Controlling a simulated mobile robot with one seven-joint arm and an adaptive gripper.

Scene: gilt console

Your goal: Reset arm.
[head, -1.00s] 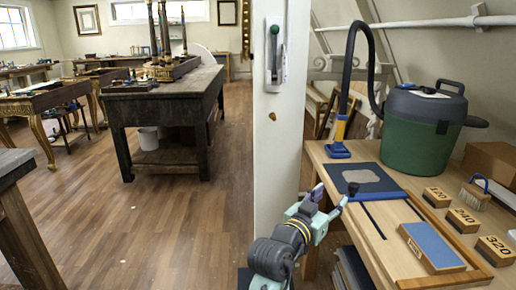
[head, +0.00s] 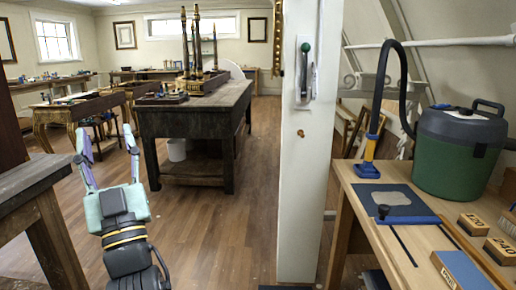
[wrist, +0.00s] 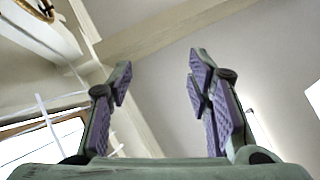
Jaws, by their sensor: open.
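My gripper (head: 108,150) stands at the lower left of the head view, pointing up, its two fingers spread apart with nothing between them. It is in open air over the wood floor, left of the white post and in front of the dark workbench. In the wrist view my gripper (wrist: 160,85) also shows open and empty, its purple-padded fingers against the pale ceiling and a beam.
A dark workbench (head: 195,120) stands behind. A dark table edge (head: 35,185) is at the left, close to my arm. A white post (head: 305,150) separates the aisle from a wooden bench (head: 345,172) bearing a green vacuum (head: 455,155) and sanding blocks. Floor (head: 220,220) right of my arm is clear.

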